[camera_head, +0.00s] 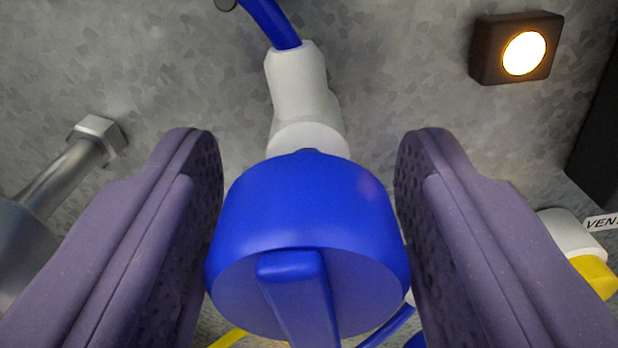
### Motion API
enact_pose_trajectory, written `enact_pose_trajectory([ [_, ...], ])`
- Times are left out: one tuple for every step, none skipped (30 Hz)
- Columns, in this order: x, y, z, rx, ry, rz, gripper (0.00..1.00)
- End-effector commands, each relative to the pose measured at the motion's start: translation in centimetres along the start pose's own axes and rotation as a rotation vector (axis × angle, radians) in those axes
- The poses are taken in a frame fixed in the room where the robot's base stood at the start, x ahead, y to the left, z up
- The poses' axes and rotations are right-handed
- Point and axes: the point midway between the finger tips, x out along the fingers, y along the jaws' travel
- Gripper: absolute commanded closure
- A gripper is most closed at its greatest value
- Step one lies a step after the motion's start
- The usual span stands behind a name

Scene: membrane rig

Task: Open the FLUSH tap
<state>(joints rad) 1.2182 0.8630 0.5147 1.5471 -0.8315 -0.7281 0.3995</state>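A blue round tap knob (308,215) fills the middle of the view, with a raised blue lever bar (298,290) across its front face. It sits on a white valve body (297,85), with a blue hose (270,20) entering from above. My gripper (308,165) is open, with one purple finger on each side of the knob. The fingers' inner faces stand very close to the knob's sides; whether they touch it is hard to tell. No FLUSH label shows in view.
A lit lamp in a dark housing (523,53) is at the upper right. A white and yellow tap (592,270) beside a partly cut-off label (602,223) is at the right edge. A metal bolt and rod (95,140) are at the left. Behind is a grey mottled panel (400,60).

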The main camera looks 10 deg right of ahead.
Motion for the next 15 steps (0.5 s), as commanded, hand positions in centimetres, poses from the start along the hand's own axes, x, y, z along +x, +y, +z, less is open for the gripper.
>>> enact_pose_trajectory([
  [-0.01,0.00,0.00,0.000,0.000,0.000,0.58],
  [-0.01,0.01,0.00,0.000,0.000,0.000,0.65],
  [-0.02,0.01,0.00,0.000,0.000,0.000,0.74],
  [-0.02,0.01,0.00,0.000,0.000,0.000,0.81],
  [-0.02,0.01,0.00,0.000,0.000,0.000,0.87],
  [-0.02,0.01,0.00,0.000,0.000,0.000,0.87],
  [-0.02,0.01,0.00,-0.001,0.000,0.000,0.87],
  [-0.02,0.01,0.00,-0.001,0.000,0.000,0.87],
  [-0.02,0.01,0.01,-0.004,0.000,0.000,0.87],
  [-0.02,0.01,0.03,-0.006,0.000,0.000,0.87],
  [-0.02,0.01,0.04,-0.010,0.000,0.000,0.87],
  [-0.01,0.00,0.07,-0.017,0.000,0.000,0.87],
  [-0.01,-0.01,0.09,-0.024,0.000,0.000,0.87],
  [-0.01,-0.01,0.12,-0.032,0.000,0.000,0.87],
  [-0.01,-0.01,0.16,-0.046,0.000,0.000,0.87],
])
